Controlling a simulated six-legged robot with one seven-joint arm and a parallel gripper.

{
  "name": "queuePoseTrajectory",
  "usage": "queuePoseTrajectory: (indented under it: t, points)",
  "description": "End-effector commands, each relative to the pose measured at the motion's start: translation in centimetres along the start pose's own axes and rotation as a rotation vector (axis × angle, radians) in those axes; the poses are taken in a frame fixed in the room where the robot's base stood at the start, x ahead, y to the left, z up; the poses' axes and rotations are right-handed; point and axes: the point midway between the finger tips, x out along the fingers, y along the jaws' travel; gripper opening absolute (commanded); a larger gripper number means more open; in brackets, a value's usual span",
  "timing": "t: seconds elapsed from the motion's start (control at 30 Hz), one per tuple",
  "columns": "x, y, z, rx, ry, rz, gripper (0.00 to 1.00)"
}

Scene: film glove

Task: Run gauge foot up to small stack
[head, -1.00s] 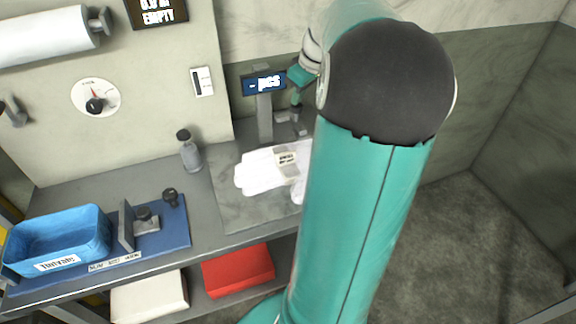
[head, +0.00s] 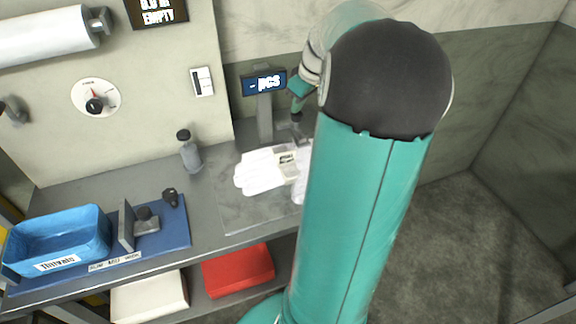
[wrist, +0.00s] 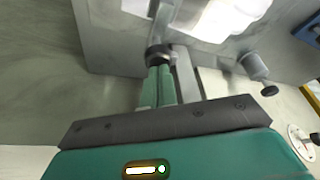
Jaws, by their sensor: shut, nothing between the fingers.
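The gauge's display (head: 264,83) reads "- pcs" and stands on a grey post (head: 265,118) at the back of the bench. White gloves (head: 258,172) lie on the grey plate in front of it, with a small pale banded piece on top. My arm hides their right side. My gripper (head: 297,110) is beside the post, pointing down. In the wrist view its teal fingers (wrist: 158,85) are shut and empty, with their tips at a dark round knob (wrist: 158,53) beside a grey bar. I cannot tell whether they touch it. The gauge foot is not clearly visible.
A blue bin (head: 57,243) and a small fixture (head: 143,221) sit on a blue mat at left. A grey bottle (head: 189,151) stands behind. A red box (head: 238,270) and a white box (head: 149,297) are below. The plate's front (head: 250,215) is bare.

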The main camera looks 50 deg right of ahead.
Motion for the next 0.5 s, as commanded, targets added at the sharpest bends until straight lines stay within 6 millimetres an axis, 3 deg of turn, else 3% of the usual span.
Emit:
queuePoseTrajectory:
  t: [0.5]
  points:
    - [1.3,0.0,0.5,0.000,0.000,0.000,0.00]
